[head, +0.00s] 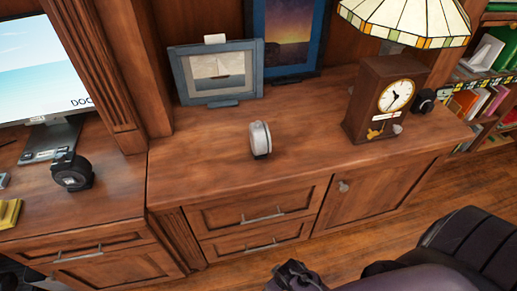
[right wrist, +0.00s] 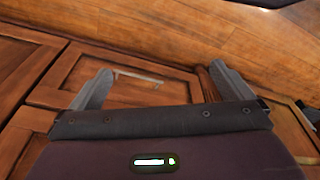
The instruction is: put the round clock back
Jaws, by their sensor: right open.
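A small round white-and-grey thing (head: 260,138), which looks like the round clock, stands upright on the wooden cabinet top (head: 205,150), near its middle. It is turned nearly edge-on, so I cannot see its dial clearly. My right gripper (right wrist: 162,85) is open and empty in the right wrist view, with cabinet fronts and floor behind its fingers. The round thing does not show in that view. In the head view my dark arm parts are low at the right, below the cabinet top, and the fingertips are hidden. My left gripper is not in view.
A brown mantel clock (head: 385,100) stands at the right under a stained-glass lamp (head: 405,20). A framed boat picture (head: 217,72) leans at the back left. A black round thing (head: 423,102) sits beside the mantel clock, another (head: 71,172) on the desk. Room around the white thing is clear.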

